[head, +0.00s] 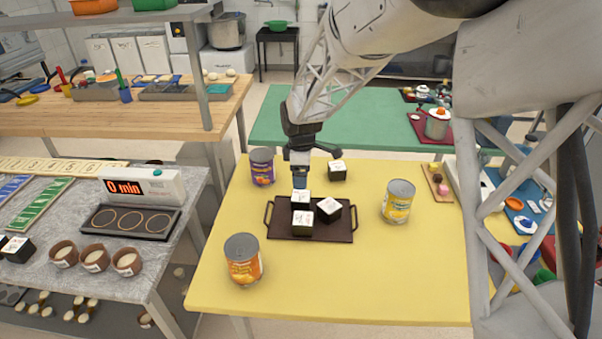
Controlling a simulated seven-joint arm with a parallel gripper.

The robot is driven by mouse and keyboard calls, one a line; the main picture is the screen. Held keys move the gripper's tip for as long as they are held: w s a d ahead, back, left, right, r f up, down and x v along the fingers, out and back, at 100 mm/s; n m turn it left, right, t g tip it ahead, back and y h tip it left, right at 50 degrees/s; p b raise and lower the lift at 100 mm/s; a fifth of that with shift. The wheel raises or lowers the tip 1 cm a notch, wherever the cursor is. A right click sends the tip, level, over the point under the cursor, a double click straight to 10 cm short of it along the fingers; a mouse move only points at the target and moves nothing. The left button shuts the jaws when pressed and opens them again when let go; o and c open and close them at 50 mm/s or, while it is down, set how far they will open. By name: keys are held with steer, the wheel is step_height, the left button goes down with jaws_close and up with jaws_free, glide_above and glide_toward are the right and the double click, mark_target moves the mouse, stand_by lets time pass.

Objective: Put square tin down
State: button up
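Several small square tins, black-sided with white marked tops, are on the yellow table. One square tin (301,197) is right under my gripper (300,183), at the back of a dark brown tray with handles (341,233). A second tin (301,224) is in front of it and a third tin (330,208) sits turned at its right, both on the tray. Another tin (338,171) stands on the table behind the tray. My gripper points down with its fingertips at the top of the first tin. Whether they grip it, and whether its base touches the tray, I cannot tell.
On the yellow table (380,285) stand a purple can (262,167), a yellow can (397,202) and an orange can (244,259). A small board with bits (438,186) lies at right. The table's front right is clear. A grey counter with a timer (142,187) is at left.

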stand_by(0.4)
steer(key=s+d+r+m, duration=0.5)
steer(key=s+d+r, duration=0.3)
steer(key=d+r, duration=0.15)
steer(key=s+d+r+m+t, duration=0.1)
steer(key=s+d+m, duration=0.3)
steer(key=s, duration=0.6)
steer(key=s+d+r+m, duration=0.3)
steer(key=s+d+m, duration=0.1)
steer(key=s, duration=0.6)
steer(key=s+d+r+m+t, duration=0.1)
steer(key=s+d+r+m, duration=0.2)
steer(key=s, duration=0.7)
steer(key=d+m, duration=0.2)
steer(key=d, duration=0.1)
steer(key=shift+d+t, duration=0.25)
steer(key=shift+t, duration=0.05)
steer(key=shift+s, duration=0.1)
